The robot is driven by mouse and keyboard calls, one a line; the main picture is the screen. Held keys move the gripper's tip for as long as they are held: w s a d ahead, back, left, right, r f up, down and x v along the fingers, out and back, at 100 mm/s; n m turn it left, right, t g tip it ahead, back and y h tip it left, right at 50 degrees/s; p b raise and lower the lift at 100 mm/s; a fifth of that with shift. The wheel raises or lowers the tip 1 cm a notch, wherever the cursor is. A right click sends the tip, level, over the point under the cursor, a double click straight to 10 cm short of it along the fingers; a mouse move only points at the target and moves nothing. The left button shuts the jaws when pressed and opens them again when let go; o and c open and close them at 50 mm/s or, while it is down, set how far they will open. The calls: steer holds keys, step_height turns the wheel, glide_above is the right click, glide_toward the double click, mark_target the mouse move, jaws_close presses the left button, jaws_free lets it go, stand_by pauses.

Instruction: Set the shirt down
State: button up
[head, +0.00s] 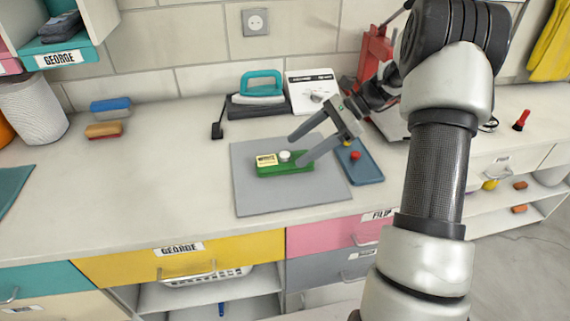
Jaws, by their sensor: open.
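My gripper (296,150) is open over the grey mat (262,196) on the counter, with nothing visible between its fingers. Its lower finger is close to a green block (292,170) with a yellow label and a white knob; I cannot tell whether they touch. I see no shirt that I can name for certain. A dark folded cloth (62,26) lies in the teal cubby marked GEORGE (60,46) at the upper left, apart from my gripper; it may be a shirt.
An iron with a teal handle (262,84) and a white device (312,90) stand behind the mat. A blue tray (366,173) is at its right. Blue and orange brushes (104,130) and a ribbed bin (32,108) are at left.

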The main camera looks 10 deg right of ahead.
mark_target(290, 156)
steer(key=x, duration=0.4)
steer(key=shift+s+f+b, duration=0.2)
steer(key=shift+b, duration=0.15)
steer(key=c, duration=1.3)
